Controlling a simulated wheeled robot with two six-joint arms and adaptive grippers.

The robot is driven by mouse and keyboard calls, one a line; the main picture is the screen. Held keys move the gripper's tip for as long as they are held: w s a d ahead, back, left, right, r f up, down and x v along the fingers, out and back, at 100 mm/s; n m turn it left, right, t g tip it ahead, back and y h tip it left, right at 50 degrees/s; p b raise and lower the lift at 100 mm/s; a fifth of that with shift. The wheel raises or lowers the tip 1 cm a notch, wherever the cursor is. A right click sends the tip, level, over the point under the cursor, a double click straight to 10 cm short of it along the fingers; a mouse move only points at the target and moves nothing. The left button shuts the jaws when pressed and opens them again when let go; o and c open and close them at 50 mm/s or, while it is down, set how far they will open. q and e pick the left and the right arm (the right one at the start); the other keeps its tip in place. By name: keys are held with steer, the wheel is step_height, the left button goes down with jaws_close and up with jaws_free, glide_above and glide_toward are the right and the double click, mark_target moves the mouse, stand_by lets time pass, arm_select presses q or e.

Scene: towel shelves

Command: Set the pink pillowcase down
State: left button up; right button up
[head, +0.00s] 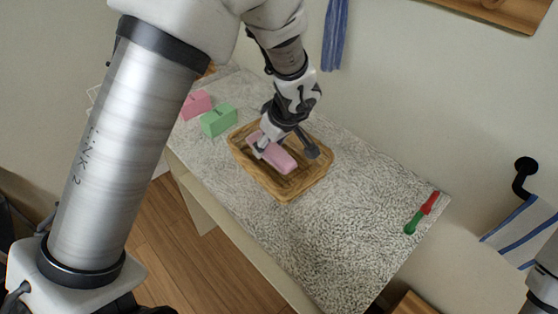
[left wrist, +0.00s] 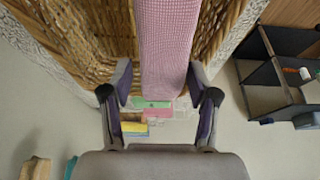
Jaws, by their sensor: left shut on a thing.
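The pink pillowcase (head: 281,161) is a folded, long, soft-edged bundle within the outline of the wicker tray (head: 253,183) on the speckled counter. My left gripper (head: 285,147) reaches down over the tray and is shut on the pillowcase. In the left wrist view the pillowcase (left wrist: 167,45) runs between the two fingers of my left gripper (left wrist: 160,84), with the woven tray (left wrist: 95,35) behind it. I cannot tell whether its underside touches the tray floor. My right gripper is not in view.
A green folded bundle (head: 219,120) and another pink one (head: 195,105) lie left of the tray. A red and green tool-like item (head: 422,213) lies near the right end of the counter (head: 340,225). The counter between tray and tool is clear.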

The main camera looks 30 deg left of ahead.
arm_select(q)
steer(key=f, duration=0.2)
steer(key=f+b, duration=0.1)
steer(key=f, duration=0.3)
steer(key=shift+w+d+f, duration=0.1)
steer(key=shift+w+f, duration=0.15)
steer(key=shift+w, duration=0.05)
steer(key=shift+f, duration=0.15)
steer(key=shift+s, duration=0.1)
steer(key=o, duration=0.9)
